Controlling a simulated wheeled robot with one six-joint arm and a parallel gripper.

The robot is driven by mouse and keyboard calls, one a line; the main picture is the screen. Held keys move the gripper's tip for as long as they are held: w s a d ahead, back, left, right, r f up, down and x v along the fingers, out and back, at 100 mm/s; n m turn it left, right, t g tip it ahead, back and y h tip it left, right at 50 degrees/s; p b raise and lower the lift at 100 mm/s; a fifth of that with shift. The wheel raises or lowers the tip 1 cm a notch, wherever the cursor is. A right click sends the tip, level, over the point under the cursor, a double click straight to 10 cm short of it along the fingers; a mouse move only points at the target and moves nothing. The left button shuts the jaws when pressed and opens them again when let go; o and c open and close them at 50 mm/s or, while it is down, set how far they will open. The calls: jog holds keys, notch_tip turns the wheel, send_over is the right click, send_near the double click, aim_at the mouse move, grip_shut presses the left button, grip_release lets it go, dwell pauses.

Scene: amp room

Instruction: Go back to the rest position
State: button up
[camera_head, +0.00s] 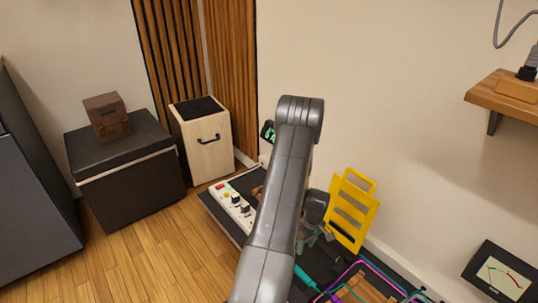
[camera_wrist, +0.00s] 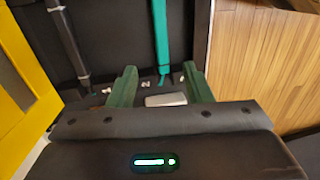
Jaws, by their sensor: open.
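My gripper (camera_wrist: 160,76) shows in the wrist view with its two green fingers spread apart. A dark surface lies beyond the fingers, with a teal strip (camera_wrist: 161,35) and a black strip (camera_wrist: 68,40) running across it. A small pale block (camera_wrist: 165,100) shows between the finger bases; I cannot tell whether it is part of my gripper. Nothing is seen clamped between the fingertips. In the head view my grey arm reaches over the dark board (camera_head: 222,215), and it mostly hides my gripper.
A white power strip (camera_head: 232,205) lies on the board, left of my arm. A yellow slotted frame (camera_head: 352,210) stands close on the right, by the wall. Coloured cables (camera_head: 375,275) lie at lower right. A black box (camera_head: 130,180) and wooden box (camera_head: 205,140) stand left. Wood floor (camera_head: 150,245) is clear.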

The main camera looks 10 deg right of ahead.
aim_at(299, 269)
jog(key=f+b, duration=0.1)
jog(key=f, duration=0.3)
jog(key=a+f+b, duration=0.1)
jog(key=f, duration=0.3)
jog(key=s+f+b, duration=0.1)
jog(key=f, duration=0.3)
jog(key=shift+a+f+b, duration=0.3)
jog(key=shift+a+b, duration=0.05)
jog(key=shift+b, duration=0.05)
jog(key=shift+r+p, duration=0.7)
jog(key=shift+r, duration=0.3)
